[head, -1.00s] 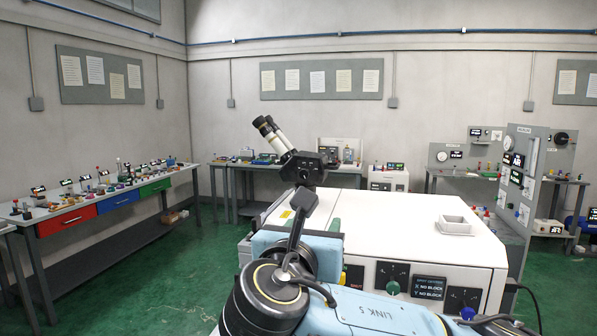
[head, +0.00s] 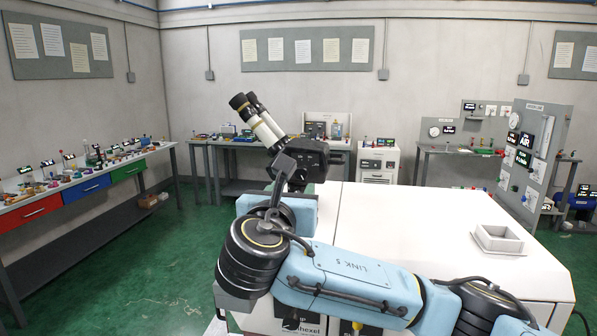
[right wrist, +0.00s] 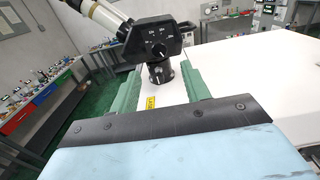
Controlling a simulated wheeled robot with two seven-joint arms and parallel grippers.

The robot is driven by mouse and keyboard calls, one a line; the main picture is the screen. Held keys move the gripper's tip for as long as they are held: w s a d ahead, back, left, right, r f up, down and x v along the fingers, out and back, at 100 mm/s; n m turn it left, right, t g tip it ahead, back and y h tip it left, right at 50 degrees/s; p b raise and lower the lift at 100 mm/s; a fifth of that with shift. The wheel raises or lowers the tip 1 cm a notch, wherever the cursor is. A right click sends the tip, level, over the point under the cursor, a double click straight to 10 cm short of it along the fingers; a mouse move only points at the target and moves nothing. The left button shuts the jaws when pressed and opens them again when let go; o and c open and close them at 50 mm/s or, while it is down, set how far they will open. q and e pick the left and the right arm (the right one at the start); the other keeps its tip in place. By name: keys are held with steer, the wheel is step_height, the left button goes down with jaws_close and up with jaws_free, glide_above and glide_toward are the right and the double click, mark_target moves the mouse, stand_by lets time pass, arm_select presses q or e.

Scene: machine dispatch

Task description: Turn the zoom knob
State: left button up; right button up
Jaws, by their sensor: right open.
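The black microscope (head: 305,158) with pale eyepiece tubes stands at the far left of the white machine top. The right wrist view shows its black head (right wrist: 154,35) with small white marks above a round knob (right wrist: 158,51), likely the zoom knob. My right gripper (right wrist: 160,84) is open, its two green fingers spread wide and pointing towards the microscope. The knob and the objective below it appear between the finger lines, apart from them, with nothing held. In the head view my right arm hides most of this gripper. My left gripper is out of view.
The white machine top (head: 400,225) is mostly clear, with a small square tray (head: 497,238) at its right. A bench with coloured drawers (head: 84,188) runs along the left wall. A grey panel (head: 533,150) stands at the right.

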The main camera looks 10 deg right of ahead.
mark_target(300, 175)
steer(key=p+x, duration=0.1)
steer(key=x, duration=0.6)
steer(key=shift+w+p, duration=0.15)
steer(key=shift+p, duration=0.15)
steer(key=shift+w+d, duration=0.15)
steer(key=shift+w, duration=0.25)
steer(key=shift+s, duration=0.1)
steer(key=shift+c, duration=0.5)
steer(key=c, duration=0.9)
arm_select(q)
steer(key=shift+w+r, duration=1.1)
